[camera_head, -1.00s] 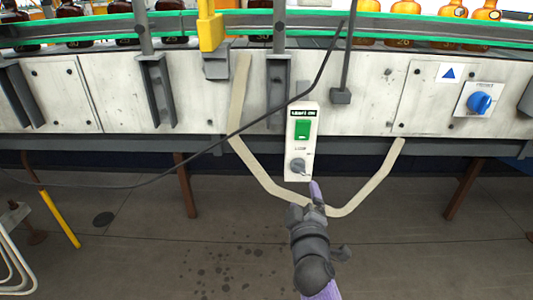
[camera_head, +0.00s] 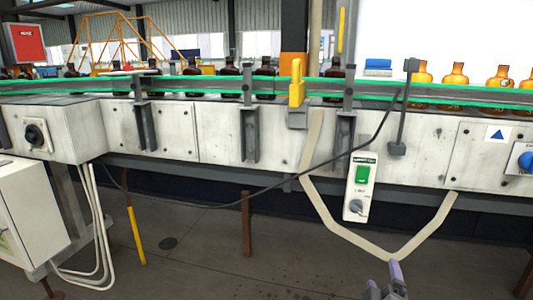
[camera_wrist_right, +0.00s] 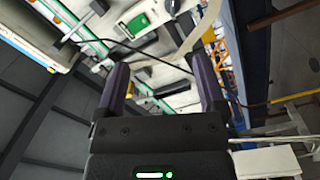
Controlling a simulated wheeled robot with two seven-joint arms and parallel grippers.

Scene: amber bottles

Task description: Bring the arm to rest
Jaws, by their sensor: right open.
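My right gripper (camera_head: 384,283) shows at the bottom edge of the head view, below the control box and in front of the conveyor. Only its tip end shows there; the rest of the arm is out of the frame. In the right wrist view my right gripper (camera_wrist_right: 160,88) has its two fingers wide apart with nothing between them. It touches nothing that I can see. My left gripper is in neither view.
A white control box (camera_head: 360,187) with a green switch and a grey knob hangs on the conveyor side (camera_head: 222,132). Amber bottles (camera_head: 454,75) stand on the belt. A white cabinet (camera_head: 30,215) stands at left.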

